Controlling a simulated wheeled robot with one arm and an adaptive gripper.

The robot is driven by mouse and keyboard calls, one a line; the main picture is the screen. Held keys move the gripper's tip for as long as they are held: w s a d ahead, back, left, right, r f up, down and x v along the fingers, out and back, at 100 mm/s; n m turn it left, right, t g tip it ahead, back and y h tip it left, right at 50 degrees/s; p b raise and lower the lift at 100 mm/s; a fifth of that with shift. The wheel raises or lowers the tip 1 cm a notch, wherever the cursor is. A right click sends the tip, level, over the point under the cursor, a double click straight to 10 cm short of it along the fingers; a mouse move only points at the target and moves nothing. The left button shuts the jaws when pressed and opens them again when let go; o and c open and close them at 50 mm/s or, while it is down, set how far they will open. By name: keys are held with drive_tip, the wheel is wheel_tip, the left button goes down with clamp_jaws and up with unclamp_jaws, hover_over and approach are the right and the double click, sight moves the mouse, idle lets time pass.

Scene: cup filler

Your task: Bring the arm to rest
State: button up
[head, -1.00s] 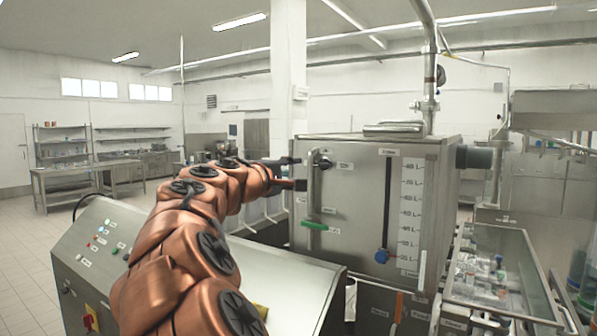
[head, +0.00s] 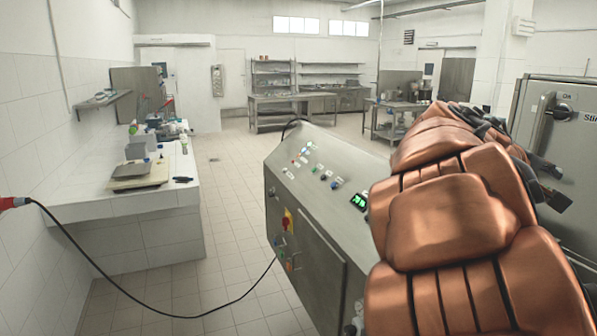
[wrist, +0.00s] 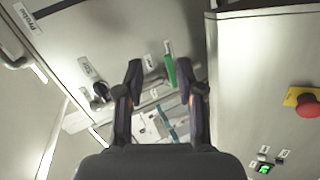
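My copper-coloured arm (head: 450,215) fills the right of the head view, bent, with its end turned to the right. My gripper (head: 553,183) shows there as dark fingers in front of the steel tank cabinet (head: 570,130). In the wrist view my gripper (wrist: 160,85) has its two fingers apart, with nothing held between them. Beyond the fingers are the steel front, a green handle (wrist: 170,68) and a black knob (wrist: 101,91). The arm hides part of the cabinet and the console in the head view.
The control console (head: 335,200) stands directly left of my arm. A red emergency button (wrist: 309,106) shows in the wrist view. A tiled counter (head: 140,200) is at the left, with a cable (head: 150,312) hanging across to the console. The tiled floor (head: 235,190) between them is clear.

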drive_tip(key=s+a+f+m+y, duration=0.1)
drive_tip(key=s+a+f+y, duration=0.25)
drive_tip(key=f, duration=0.35)
drive_tip(key=s+a+f+y, duration=0.2)
drive_tip(key=s+a+f, duration=0.15)
drive_tip(key=f, duration=0.25)
drive_tip(key=s+a+f+g+y, duration=0.2)
drive_tip(key=s+a+f+y, duration=0.2)
drive_tip(key=s+a+f, duration=0.5)
drive_tip(key=s+a+f+g+y, duration=0.2)
drive_tip(key=s+a+f+y, duration=0.2)
drive_tip(key=s+a+f, duration=0.5)
drive_tip(key=s+a, duration=0.1)
drive_tip(key=a, duration=0.4)
drive_tip(key=shift+n+g, duration=0.3)
drive_tip(key=shift+s+d, duration=0.1)
drive_tip(key=shift+d, duration=0.05)
